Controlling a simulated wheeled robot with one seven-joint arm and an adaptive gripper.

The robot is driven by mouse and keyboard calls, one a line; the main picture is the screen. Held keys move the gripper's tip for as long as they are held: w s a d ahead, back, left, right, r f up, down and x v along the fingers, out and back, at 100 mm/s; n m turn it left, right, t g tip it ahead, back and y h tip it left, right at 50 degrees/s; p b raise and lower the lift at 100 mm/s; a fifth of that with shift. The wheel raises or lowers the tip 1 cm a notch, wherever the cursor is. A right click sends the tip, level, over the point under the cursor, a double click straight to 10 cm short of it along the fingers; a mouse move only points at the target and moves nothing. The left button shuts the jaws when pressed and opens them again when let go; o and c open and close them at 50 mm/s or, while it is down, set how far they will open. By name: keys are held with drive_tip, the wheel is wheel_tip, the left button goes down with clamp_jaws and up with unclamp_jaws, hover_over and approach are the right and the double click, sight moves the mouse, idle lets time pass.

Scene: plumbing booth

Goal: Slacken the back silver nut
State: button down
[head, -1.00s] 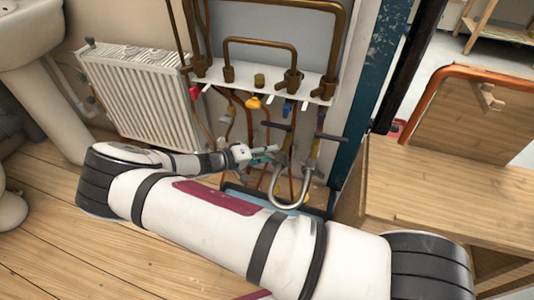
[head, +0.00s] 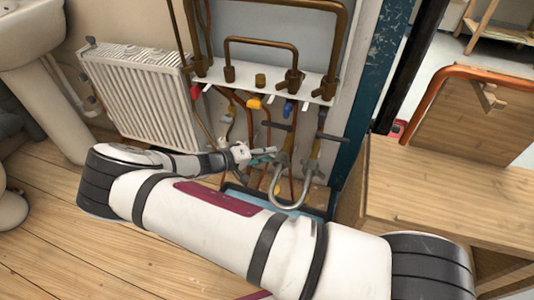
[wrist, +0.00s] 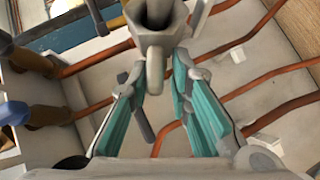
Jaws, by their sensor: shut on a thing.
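A silver U-shaped pipe (head: 290,207) hangs below the valves, with a silver nut at the top of each leg. The left nut (head: 281,160) is beside my gripper (head: 272,155), which reaches it from the left. The right nut (head: 313,167) stands apart from my gripper. The teal-padded fingers are shut on this nut from both sides. The far side of the nut is hidden.
Dark valve handles (head: 278,126) sit just above the nuts. Copper pipes (wrist: 85,60) run behind and beside the fingers. A white radiator (head: 140,95) is at left, and a wooden bench (head: 440,195) is at right. A blue tray (head: 262,198) lies below.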

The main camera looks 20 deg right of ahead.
drive_tip(key=shift+s+d+h+b, duration=0.1)
drive_tip(key=shift+d+h+b, duration=0.15)
drive_tip(key=shift+h+b, duration=0.05)
drive_tip(key=shift+a+f+n+h+b, duration=0.1)
drive_tip(key=shift+f+n+h+b, duration=0.45)
drive_tip(key=shift+b, duration=0.35)
drive_tip(key=shift+d+f+n+t+h+b, duration=0.1)
drive_tip(key=shift+f+n+t+h+b, duration=0.35)
drive_tip(key=shift+n+h, duration=0.8)
drive_tip(key=shift+d+f+n+t+h+b, duration=0.15)
drive_tip(key=shift+f+n+t+h, duration=0.25)
drive_tip(key=shift+f+n+h, duration=0.8)
drive_tip(key=shift+a+f+n+t+h+b, duration=0.15)
drive_tip(key=shift+n+t+h+b, duration=0.45)
drive_tip(key=shift+n, duration=1.1)
drive_tip(key=shift+p, duration=0.3)
drive_tip(key=c, duration=1.6)
unclamp_jaws()
drive_tip(key=shift+c, duration=0.2)
drive_tip(key=shift+f, duration=0.1)
drive_tip(key=shift+f, duration=0.1)
